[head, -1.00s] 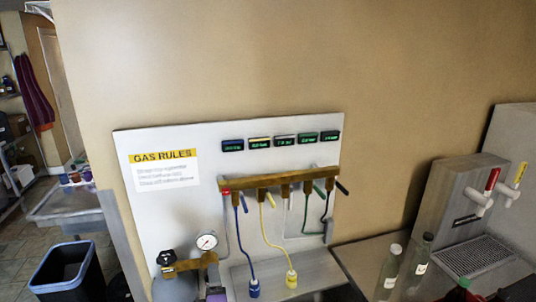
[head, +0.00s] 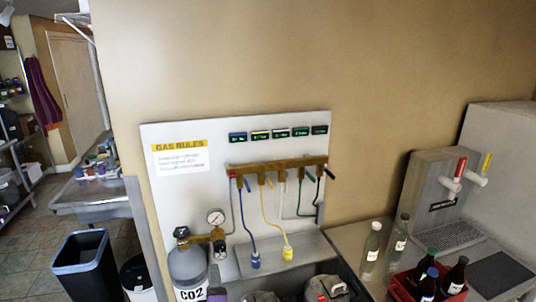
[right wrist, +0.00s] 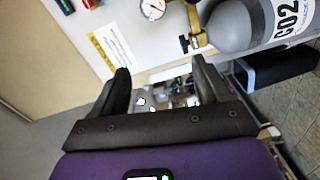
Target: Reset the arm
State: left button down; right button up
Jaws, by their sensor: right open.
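My right gripper (right wrist: 163,84) is open, with its two dark fingers spread and nothing between them in the right wrist view. In the head view only a small dark and purple part of it (head: 216,283) shows at the bottom edge, beside the grey CO2 cylinder (head: 188,265). The cylinder also shows at the top right of the right wrist view (right wrist: 243,22). My left gripper is in neither view.
A white gas panel (head: 215,130) with gauge, valves and coloured hoses is on the wall. Right of it stand clear bottles (head: 372,250), a red crate (head: 403,284) of dark bottles and a tap unit (head: 430,190). A black bin (head: 85,265) and sink (head: 95,192) are left.

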jog(key=s+d+f+m+g+h, duration=0.1)
jog(key=d+f+m+g+h, duration=0.45)
jog(key=d+f, duration=1.25)
jog(key=s+d+f+m+g+y, duration=0.1)
jog(key=s+d+f+m+g, duration=0.15)
jog(key=f, duration=0.25)
jog(key=s+d+f+m+g, duration=0.1)
jog(key=s+f+m+g, duration=0.1)
jog(key=s+f+m, duration=0.25)
jog(key=s+d+f+m+g+y, duration=0.25)
jog(key=s+m, duration=0.25)
jog(key=s, duration=0.5)
jog(key=s+d+f+m+g+y, duration=0.1)
jog(key=s+f+m+g, duration=0.3)
jog(key=s, duration=0.5)
pick_arm(q)
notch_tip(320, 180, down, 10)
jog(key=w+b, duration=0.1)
jog(key=b, duration=0.9)
pick_arm(e)
notch_tip(320, 180, down, 10)
jog(key=shift+s+r, duration=0.25)
jog(key=shift+s, duration=0.15)
